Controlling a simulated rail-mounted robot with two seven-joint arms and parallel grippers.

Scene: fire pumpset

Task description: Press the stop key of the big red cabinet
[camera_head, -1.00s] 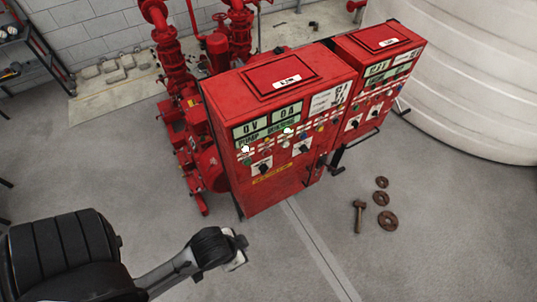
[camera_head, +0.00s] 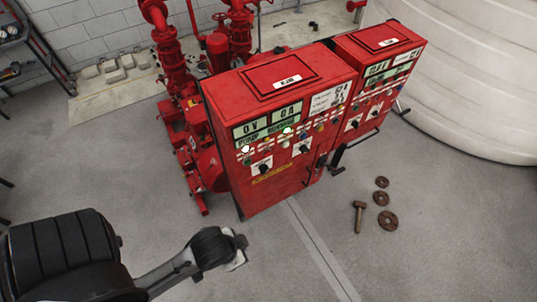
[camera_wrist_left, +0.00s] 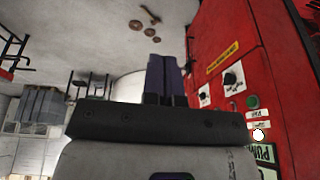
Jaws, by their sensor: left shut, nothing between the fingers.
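The big red cabinet (camera_head: 282,185) stands in the middle of the head view. Its front panel has two displays, a row of small coloured buttons and lamps (camera_head: 290,139), and two black rotary switches. I cannot tell which small button is the stop key. My left gripper (camera_head: 238,260) is low in front of the cabinet, apart from it. In the left wrist view, its dark fingers (camera_wrist_left: 166,78) are shut and empty. The cabinet front (camera_wrist_left: 235,45) fills the right of that view, with a green button (camera_wrist_left: 253,101) and a lit white lamp (camera_wrist_left: 258,134). My right gripper is out of view.
A smaller red cabinet (camera_head: 385,75) adjoins on the right. Red pump pipework (camera_head: 172,65) stands behind on the left. A bolt (camera_head: 358,215) and rusty rings (camera_head: 387,221) lie on the floor at right. A large white tank (camera_head: 470,90) is at the back right.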

